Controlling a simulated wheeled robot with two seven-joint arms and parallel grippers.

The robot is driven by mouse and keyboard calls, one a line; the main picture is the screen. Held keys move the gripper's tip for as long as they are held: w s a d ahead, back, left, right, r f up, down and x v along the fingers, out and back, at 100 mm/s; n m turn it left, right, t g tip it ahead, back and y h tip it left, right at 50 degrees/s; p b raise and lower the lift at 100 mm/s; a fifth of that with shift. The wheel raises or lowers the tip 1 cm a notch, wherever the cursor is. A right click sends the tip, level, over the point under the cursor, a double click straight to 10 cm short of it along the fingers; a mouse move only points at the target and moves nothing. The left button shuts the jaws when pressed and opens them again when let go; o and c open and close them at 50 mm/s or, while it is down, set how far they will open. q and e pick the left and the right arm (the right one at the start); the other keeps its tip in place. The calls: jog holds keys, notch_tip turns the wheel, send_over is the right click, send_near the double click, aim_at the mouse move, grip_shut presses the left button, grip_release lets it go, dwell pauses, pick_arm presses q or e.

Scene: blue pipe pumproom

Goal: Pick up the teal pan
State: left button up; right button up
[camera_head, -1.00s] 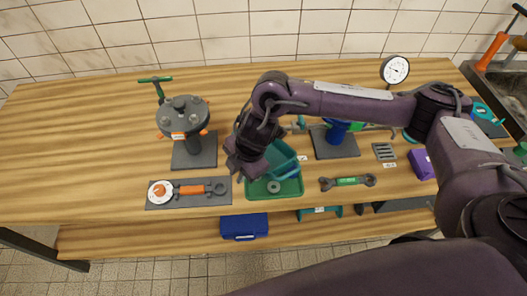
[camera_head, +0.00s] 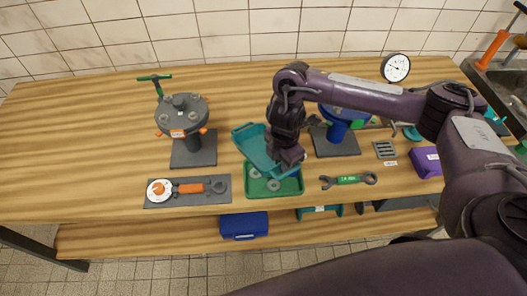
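The teal pan (camera_head: 253,147) lies tilted over the green tray (camera_head: 258,189), its left end reaching past the tray's back left corner. My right gripper (camera_head: 291,160) points down at the pan's right side and covers part of it. Its fingertips are dark and partly hidden, so I cannot tell whether they are closed on the pan's rim or only beside it. My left gripper is not in view.
A grey flanged stand (camera_head: 185,118) is to the left, and a mat with an orange-handled tool (camera_head: 192,188) lies before it. A blue valve stand (camera_head: 337,130), a green-labelled wrench (camera_head: 348,181), a gauge (camera_head: 395,67) and a purple box (camera_head: 426,161) are to the right. The back left bench is clear.

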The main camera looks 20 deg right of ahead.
jog(key=shift+f, duration=0.4)
jog(key=shift+c, duration=0.4)
grip_shut()
jog(key=shift+w, duration=0.1)
dwell(0.7)
